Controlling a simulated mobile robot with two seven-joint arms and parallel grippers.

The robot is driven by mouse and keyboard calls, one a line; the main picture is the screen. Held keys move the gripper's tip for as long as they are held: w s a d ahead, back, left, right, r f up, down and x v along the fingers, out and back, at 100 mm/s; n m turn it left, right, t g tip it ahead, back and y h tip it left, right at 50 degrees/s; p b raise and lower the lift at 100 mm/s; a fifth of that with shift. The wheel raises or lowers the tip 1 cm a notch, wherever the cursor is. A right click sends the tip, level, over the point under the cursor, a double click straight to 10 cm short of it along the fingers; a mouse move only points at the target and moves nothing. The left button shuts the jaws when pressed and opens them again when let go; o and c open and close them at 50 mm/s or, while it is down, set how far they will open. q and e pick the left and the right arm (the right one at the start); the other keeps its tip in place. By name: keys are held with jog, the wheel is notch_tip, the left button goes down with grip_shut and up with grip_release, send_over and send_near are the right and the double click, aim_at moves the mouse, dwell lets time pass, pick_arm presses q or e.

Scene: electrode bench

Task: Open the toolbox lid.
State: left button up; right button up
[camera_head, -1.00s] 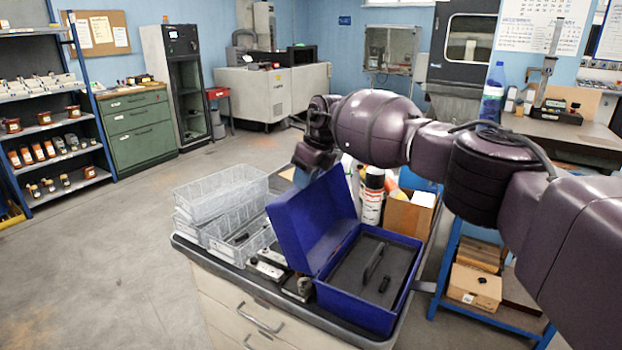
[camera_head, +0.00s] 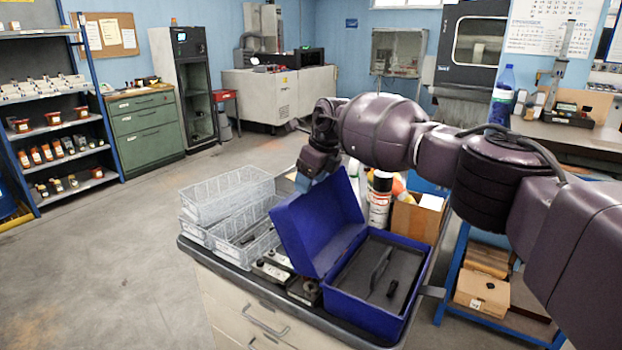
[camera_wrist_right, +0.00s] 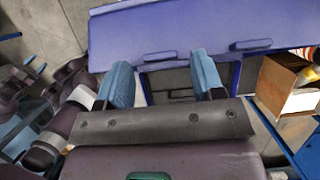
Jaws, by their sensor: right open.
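The blue toolbox (camera_head: 375,309) stands on the cabinet top with its lid (camera_head: 313,222) raised and tilted back to the left. Its inside shows a dark foam insert with a dark handle-like piece and a smaller dark piece. My right gripper (camera_head: 305,183) is behind the lid's top edge. In the right wrist view, the open jaws (camera_wrist_right: 160,80) show blue fingertips apart, with the lid (camera_wrist_right: 190,30) just beyond them. I cannot tell whether a finger touches the lid.
Clear bins (camera_head: 228,195) stand left of the lid, and small metal blocks (camera_head: 272,268) sit in front of them. A spray can (camera_head: 380,200) and a cardboard box (camera_head: 417,216) are behind the toolbox. My right arm spans above them. The floor at left is free.

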jog(key=shift+r, duration=0.1)
jog(key=p+v, duration=0.1)
jog(key=v, duration=0.9)
jog(key=shift+r+p, duration=0.25)
jog(key=shift+p, duration=0.1)
jog(key=shift+s+d, duration=0.1)
jog(key=shift+d, duration=0.05)
